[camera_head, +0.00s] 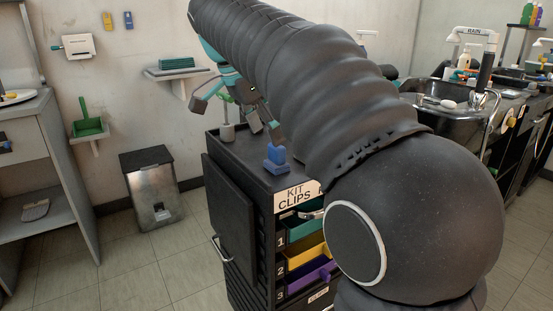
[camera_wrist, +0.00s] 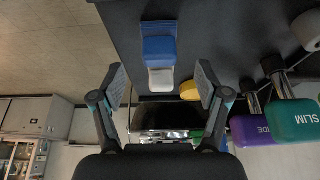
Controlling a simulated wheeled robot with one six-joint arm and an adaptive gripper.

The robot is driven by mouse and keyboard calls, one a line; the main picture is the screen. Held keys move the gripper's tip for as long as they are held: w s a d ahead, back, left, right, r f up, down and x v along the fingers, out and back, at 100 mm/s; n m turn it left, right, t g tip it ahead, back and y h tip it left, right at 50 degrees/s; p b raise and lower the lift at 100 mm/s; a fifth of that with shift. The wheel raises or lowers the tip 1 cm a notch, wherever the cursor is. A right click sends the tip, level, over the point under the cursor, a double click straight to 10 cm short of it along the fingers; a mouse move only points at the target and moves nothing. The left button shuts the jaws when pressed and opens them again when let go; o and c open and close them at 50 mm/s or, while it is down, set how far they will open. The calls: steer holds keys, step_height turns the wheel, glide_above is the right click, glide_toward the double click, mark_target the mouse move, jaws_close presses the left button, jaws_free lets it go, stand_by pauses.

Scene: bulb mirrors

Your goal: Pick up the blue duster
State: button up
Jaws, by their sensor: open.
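The blue duster (camera_head: 277,160) stands on the dark top of the cart, near its front edge above the KIT CLIPS label. In the wrist view the duster (camera_wrist: 159,48) shows a blue body with a pale grey part at its lower end. My gripper (camera_head: 232,108) is open and empty in the head view, to the upper left of the duster. In the wrist view my gripper (camera_wrist: 161,80) has its two fingers spread wide, with the duster between and beyond the fingertips. I see no contact with the duster.
A teal piece marked SLIM (camera_wrist: 296,120) and a purple piece (camera_wrist: 252,129) lie right of my fingers. A pale grey item (camera_head: 227,133) stands on the cart. The cart (camera_head: 233,208) has coloured drawers. A bin (camera_head: 155,190) stands left.

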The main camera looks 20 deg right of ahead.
mark_target(277, 148)
steer(key=shift+d+x, duration=0.15)
steer(key=shift+x, duration=1.2)
steer(key=shift+d+x, duration=0.15)
steer(key=shift+x, duration=1.25)
steer(key=shift+r, duration=0.15)
steer(key=c, duration=1.2)
